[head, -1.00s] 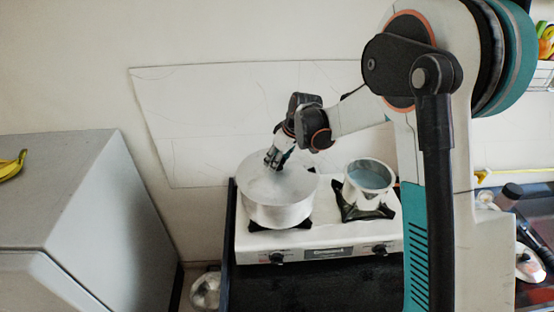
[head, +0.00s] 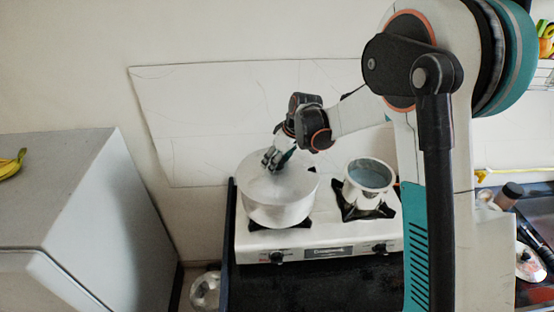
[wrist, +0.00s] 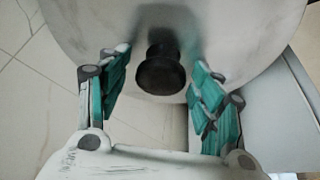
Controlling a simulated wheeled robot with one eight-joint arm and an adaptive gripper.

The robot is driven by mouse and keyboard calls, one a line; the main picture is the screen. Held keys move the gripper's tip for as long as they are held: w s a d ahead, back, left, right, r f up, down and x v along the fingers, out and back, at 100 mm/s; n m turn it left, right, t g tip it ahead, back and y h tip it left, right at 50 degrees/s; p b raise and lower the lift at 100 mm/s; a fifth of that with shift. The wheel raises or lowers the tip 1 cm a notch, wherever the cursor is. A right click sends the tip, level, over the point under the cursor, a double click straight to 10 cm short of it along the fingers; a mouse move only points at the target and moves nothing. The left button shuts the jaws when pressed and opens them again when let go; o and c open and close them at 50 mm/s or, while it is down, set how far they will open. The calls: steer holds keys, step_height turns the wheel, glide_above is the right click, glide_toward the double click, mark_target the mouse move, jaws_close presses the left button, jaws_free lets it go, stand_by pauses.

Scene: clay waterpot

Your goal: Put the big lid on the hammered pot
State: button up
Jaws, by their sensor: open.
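The big lid (head: 262,184) is a wide grey disc lying on top of the hammered pot (head: 278,214), covering its mouth. It looks level and roughly centred, though its far edge is partly hidden by my gripper. The pot is silvery and stands on the left burner. My gripper (head: 276,159) is just above the middle of the lid. In the wrist view the lid (wrist: 245,28) fills the top, with its black knob (wrist: 158,74) between my gripper's two spread fingers (wrist: 158,62). Gaps show on both sides of the knob, so the fingers are not clamped on it.
A small metal pot (head: 369,178) stands on the right burner of the white stove (head: 330,240). A grey cabinet (head: 60,190) is at the left with bananas (head: 12,166) on top. A pale panel (head: 220,105) is behind the stove.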

steer(key=v, duration=1.2)
steer(key=shift+d, duration=0.1)
steer(key=s+d+f+m+t+h+b, duration=0.1)
steer(key=s+d+f+m+b, duration=0.15)
steer(key=s+b, duration=0.4)
steer(key=s+d+f+m+t+b, duration=0.1)
steer(key=s+d+f+m+b, duration=0.15)
steer(key=s, duration=0.65)
steer(key=s+d+f+m+t+h+b, duration=0.1)
steer(key=s+d+f+m+b, duration=0.1)
steer(key=s+d+b, duration=0.35)
steer(key=s+f+m+t+h+b, duration=0.1)
steer(key=s+f+b, duration=0.4)
steer(key=s, duration=0.6)
step_height(320, 180, down, 3)
steer(key=shift+d+r+m, duration=0.1)
steer(key=shift+d+m, duration=0.3)
steer(key=shift+m, duration=0.3)
steer(key=shift+c, duration=0.3)
